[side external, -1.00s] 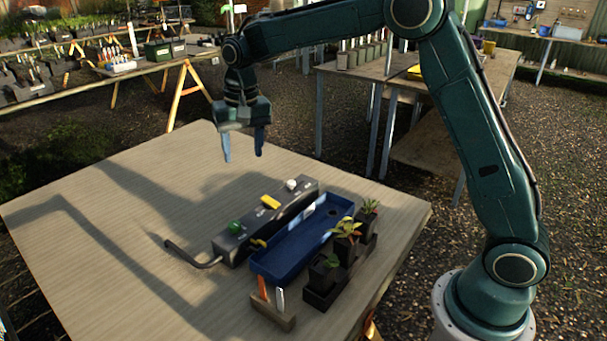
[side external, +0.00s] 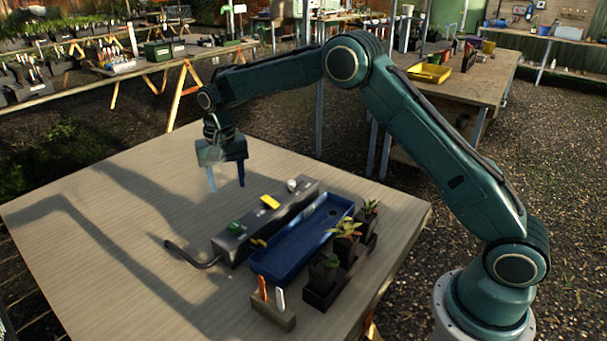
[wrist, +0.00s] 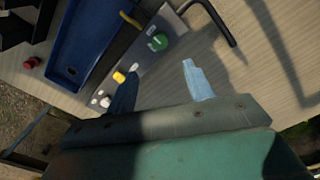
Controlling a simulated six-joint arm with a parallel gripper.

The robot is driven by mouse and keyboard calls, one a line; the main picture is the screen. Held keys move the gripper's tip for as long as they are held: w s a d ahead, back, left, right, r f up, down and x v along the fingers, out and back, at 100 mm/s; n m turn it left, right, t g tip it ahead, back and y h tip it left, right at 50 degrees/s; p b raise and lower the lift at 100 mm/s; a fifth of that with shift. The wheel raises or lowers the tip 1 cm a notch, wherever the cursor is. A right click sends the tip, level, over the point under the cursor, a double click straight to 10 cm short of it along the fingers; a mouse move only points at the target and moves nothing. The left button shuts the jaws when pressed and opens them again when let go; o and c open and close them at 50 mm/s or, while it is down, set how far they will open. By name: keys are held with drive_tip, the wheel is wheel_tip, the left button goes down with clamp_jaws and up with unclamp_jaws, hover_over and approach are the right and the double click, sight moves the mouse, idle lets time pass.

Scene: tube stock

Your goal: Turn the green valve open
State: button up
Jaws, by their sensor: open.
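The green valve (side external: 235,228) is a round knob on top of a long grey box (side external: 262,220), at the box's near left end. It also shows in the wrist view (wrist: 158,42), ahead of my fingers. My gripper (side external: 227,186) is open and empty, pointing down above the table beyond the box's left side. It stands clear of the valve. In the wrist view my two fingers (wrist: 160,84) are spread apart with nothing between them.
A yellow handle (side external: 270,202) and a white knob (side external: 291,185) sit on the same box. A blue tray (side external: 290,258), potted plants (side external: 346,238) and a tool block (side external: 272,313) stand to its right. A bent dark pipe (side external: 184,254) leaves its near end. The left tabletop is clear.

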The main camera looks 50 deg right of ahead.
sight(234, 224)
wheel_tip(234, 224, down, 13)
drive_tip(key=shift+r, duration=0.1)
idle(0.5)
drive_tip(key=c, duration=1)
